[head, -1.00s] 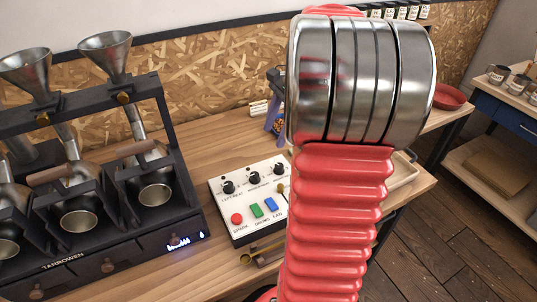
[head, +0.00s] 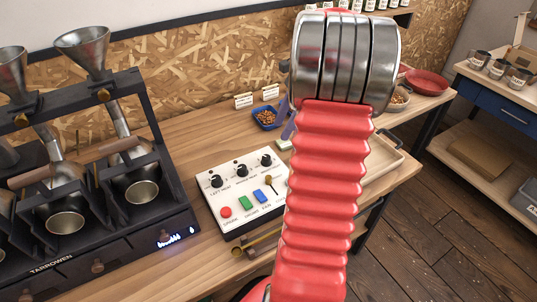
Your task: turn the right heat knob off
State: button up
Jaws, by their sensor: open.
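The control panel (head: 240,205) is a white box on the wooden bench, left of my red arm in the head view. It has a row of three black knobs along its back. The right heat knob (head: 266,160) is the rightmost of them, apart from my arm. Which way its pointer faces is too small to tell. The middle knob (head: 241,170) and left heat knob (head: 216,181) stand beside it. My gripper is not visible; only my red arm and its metal joint show, covering the area right of the panel.
A red button (head: 226,212), a green button (head: 245,203), a blue button (head: 260,196) and a small brass lever (head: 269,183) share the panel. The dark roaster (head: 150,230) stands left. A blue tray of beans (head: 266,118) sits behind. A shallow tray (head: 385,160) lies right of my arm.

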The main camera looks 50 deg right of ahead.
aim_at(266, 156)
jog(key=x, duration=1.2)
jog(key=shift+w+f, duration=0.1)
jog(key=shift+f, duration=0.2)
jog(key=c, duration=1)
jog(key=shift+n, duration=0.5)
jog(key=n, duration=0.1)
jog(key=n+g, duration=0.1)
jog(key=n, duration=0.1)
jog(key=n+g, duration=0.1)
jog(key=n, duration=0.1)
jog(key=shift+w+d, duration=0.1)
jog(key=shift+w, duration=0.2)
jog(key=n+g, duration=0.2)
jog(key=n, duration=0.4)
jog(key=shift+w, duration=0.15)
